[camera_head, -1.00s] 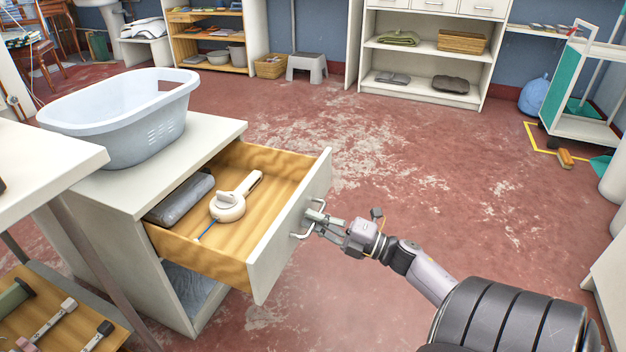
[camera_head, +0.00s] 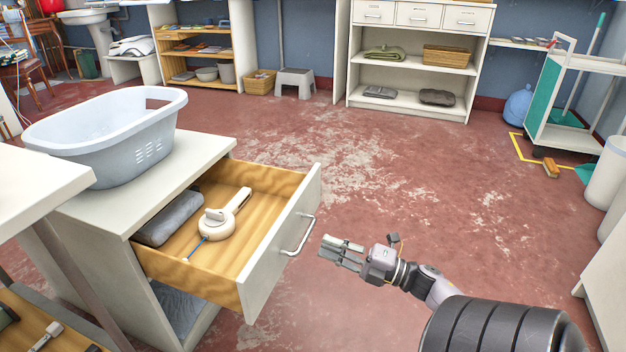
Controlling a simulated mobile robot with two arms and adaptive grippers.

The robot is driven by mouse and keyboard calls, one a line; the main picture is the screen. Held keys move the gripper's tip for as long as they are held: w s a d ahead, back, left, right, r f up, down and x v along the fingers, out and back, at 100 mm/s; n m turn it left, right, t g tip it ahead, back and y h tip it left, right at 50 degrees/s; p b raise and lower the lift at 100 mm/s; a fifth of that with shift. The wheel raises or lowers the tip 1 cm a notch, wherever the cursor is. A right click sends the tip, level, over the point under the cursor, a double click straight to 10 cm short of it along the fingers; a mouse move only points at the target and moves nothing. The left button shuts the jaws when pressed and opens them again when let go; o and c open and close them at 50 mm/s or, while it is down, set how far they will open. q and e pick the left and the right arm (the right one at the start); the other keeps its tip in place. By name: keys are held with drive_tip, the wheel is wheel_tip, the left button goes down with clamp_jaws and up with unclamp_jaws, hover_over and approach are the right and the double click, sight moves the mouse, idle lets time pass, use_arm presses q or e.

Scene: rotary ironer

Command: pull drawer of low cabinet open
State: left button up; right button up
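The low cabinet (camera_head: 178,161) stands at the left with its drawer (camera_head: 285,245) pulled well out. The drawer's metal bar handle (camera_head: 301,236) is on the white front panel and nothing holds it. In the drawer lie a rolled grey cloth (camera_head: 170,217) and a cream-coloured device (camera_head: 219,221) with a blue-tipped rod. My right gripper (camera_head: 341,251) is to the right of the handle, apart from it, its fingers pointing left towards it. The fingers show a gap with nothing between them. My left gripper is out of view.
A pale blue laundry basket (camera_head: 105,132) sits on the cabinet top. A white table edge (camera_head: 45,185) is at the near left. A white trolley (camera_head: 570,100) and bins stand at the right.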

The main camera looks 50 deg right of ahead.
drive_tip(key=v, duration=0.5)
drive_tip(key=shift+s, duration=0.1)
idle(0.4)
